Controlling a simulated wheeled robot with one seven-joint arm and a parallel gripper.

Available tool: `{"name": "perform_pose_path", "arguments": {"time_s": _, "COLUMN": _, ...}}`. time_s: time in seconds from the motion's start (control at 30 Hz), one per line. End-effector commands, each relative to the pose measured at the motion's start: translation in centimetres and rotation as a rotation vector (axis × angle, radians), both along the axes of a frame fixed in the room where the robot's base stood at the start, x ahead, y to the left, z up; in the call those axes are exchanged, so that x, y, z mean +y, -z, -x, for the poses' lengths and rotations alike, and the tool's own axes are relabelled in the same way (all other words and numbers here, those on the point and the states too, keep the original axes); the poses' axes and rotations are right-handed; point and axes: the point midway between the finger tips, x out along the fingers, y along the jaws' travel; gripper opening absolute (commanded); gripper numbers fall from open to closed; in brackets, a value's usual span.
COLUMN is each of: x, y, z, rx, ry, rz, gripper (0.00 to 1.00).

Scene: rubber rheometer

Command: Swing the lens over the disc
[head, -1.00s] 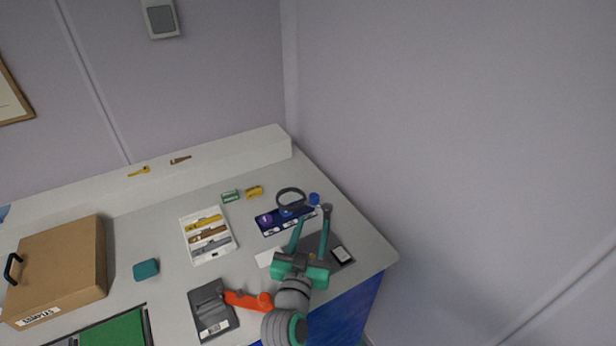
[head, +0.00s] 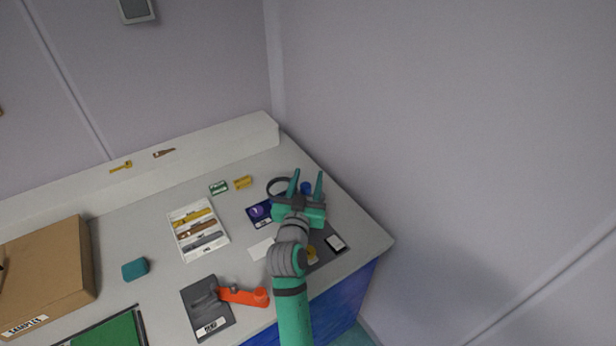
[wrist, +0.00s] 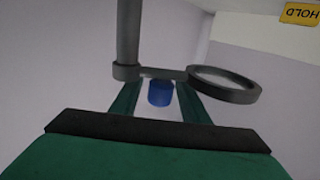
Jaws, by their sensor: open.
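The lens is a dark ring (head: 268,187) near the back right of the bench. In the wrist view, the lens ring (wrist: 236,98) joins a grey arm and an upright post (wrist: 127,35). A purple disc (head: 258,211) lies on a navy board (head: 264,226), left of and nearer than the lens; my gripper partly hides the board. My gripper (head: 307,176) is open and empty, fingers pointing toward the back beside the lens. In the wrist view, a blue knob (wrist: 160,93) shows between my open fingers (wrist: 160,105), below the lens arm. Contact cannot be told.
A white tray (head: 184,215) of tools stands left of the board. A grey block with a red handle (head: 240,296) sits at the front. Small green (head: 219,188) and yellow (head: 243,182) items lie behind. A wall rises on the right.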

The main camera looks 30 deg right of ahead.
Motion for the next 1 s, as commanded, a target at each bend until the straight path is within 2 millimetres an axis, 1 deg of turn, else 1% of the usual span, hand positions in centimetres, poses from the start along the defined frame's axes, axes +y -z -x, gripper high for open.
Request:
{"name": "perform_pose_path", "arguments": {"time_s": 0.13, "x": -0.6, "y": 0.0, "z": -0.6, "rx": -0.001, "ry": 0.001, "rz": 0.001, "gripper": 0.41}}
{"name": "perform_pose_path", "arguments": {"time_s": 0.4, "x": -0.6, "y": 0.0, "z": -0.7, "rx": 0.000, "ry": -0.001, "rz": 0.000, "gripper": 0.41}}
{"name": "perform_pose_path", "arguments": {"time_s": 0.43, "x": -0.5, "y": 0.0, "z": -0.7, "rx": 0.000, "ry": -0.001, "rz": 0.000, "gripper": 0.39}}
{"name": "perform_pose_path", "arguments": {"time_s": 0.47, "x": -0.5, "y": 0.0, "z": -0.7, "rx": 0.000, "ry": -0.001, "rz": 0.000, "gripper": 0.32}}
{"name": "perform_pose_path", "arguments": {"time_s": 0.5, "x": -0.5, "y": 0.0, "z": -0.7, "rx": 0.000, "ry": -0.001, "rz": 0.000, "gripper": 0.22}}
{"name": "perform_pose_path", "arguments": {"time_s": 0.6, "x": -0.5, "y": 0.0, "z": -0.7, "rx": 0.000, "ry": -0.001, "rz": 0.000, "gripper": 0.00}}
{"name": "perform_pose_path", "arguments": {"time_s": 0.87, "x": -0.2, "y": 0.0, "z": -0.8, "rx": 0.000, "ry": -0.012, "rz": 0.000, "gripper": 0.00}}
{"name": "perform_pose_path", "arguments": {"time_s": 1.0, "x": 0.8, "y": 0.0, "z": -1.2, "rx": 0.000, "ry": -0.050, "rz": 0.000, "gripper": 0.00}}
